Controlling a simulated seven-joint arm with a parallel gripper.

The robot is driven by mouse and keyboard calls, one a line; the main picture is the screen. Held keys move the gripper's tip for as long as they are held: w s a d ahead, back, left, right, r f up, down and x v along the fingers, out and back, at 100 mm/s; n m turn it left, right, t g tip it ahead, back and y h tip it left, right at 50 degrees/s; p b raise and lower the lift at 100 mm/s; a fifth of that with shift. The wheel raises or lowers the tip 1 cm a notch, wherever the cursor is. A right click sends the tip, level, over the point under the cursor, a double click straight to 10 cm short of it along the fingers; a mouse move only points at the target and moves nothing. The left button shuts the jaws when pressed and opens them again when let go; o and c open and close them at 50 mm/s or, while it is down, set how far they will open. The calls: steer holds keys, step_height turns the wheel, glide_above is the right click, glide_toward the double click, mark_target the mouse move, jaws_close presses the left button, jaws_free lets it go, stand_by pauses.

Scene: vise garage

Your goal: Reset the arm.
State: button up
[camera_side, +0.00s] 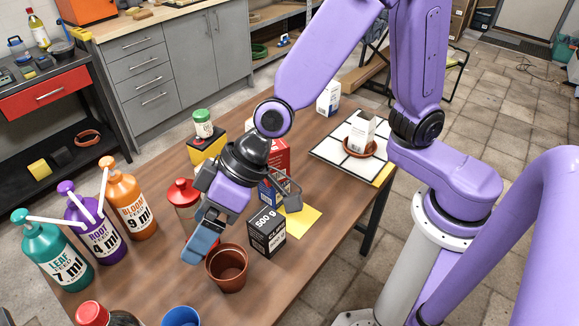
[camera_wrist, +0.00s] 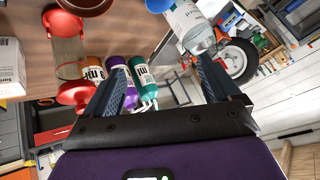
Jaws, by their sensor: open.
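My gripper (camera_side: 200,246) is above the brown table (camera_side: 318,262), tilted, with its blue fingers just left of an empty terracotta pot (camera_side: 228,268). In the wrist view the two ridged fingers of my gripper (camera_wrist: 165,68) stand wide apart with nothing held between them. In the side view one finger largely covers the other. Beyond the fingers, the wrist view shows the orange, purple and teal pump bottles (camera_wrist: 117,76) and a clear bottle (camera_wrist: 187,25).
A black 500 g box (camera_side: 268,231) stands right of the pot. A red-lidded jar (camera_side: 183,197) is behind my gripper. Pump bottles (camera_side: 128,207) line the left edge. A blue cup (camera_side: 181,318) is at the front.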

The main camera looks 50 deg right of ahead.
steer(key=s+d+n+g+h, duration=0.1)
steer(key=s+d, duration=0.3)
steer(key=d, duration=0.5)
steer(key=s+d+r+n+g+h, duration=0.1)
steer(key=s+d, duration=0.4)
steer(key=d, duration=0.5)
steer(key=s+d+n+g+h, duration=0.1)
steer(key=s+d+n+h, duration=0.2)
steer(key=d, duration=0.7)
steer(key=shift+s+r+h, duration=0.25)
steer(key=shift+s+h, duration=0.5)
steer(key=shift+h, duration=0.15)
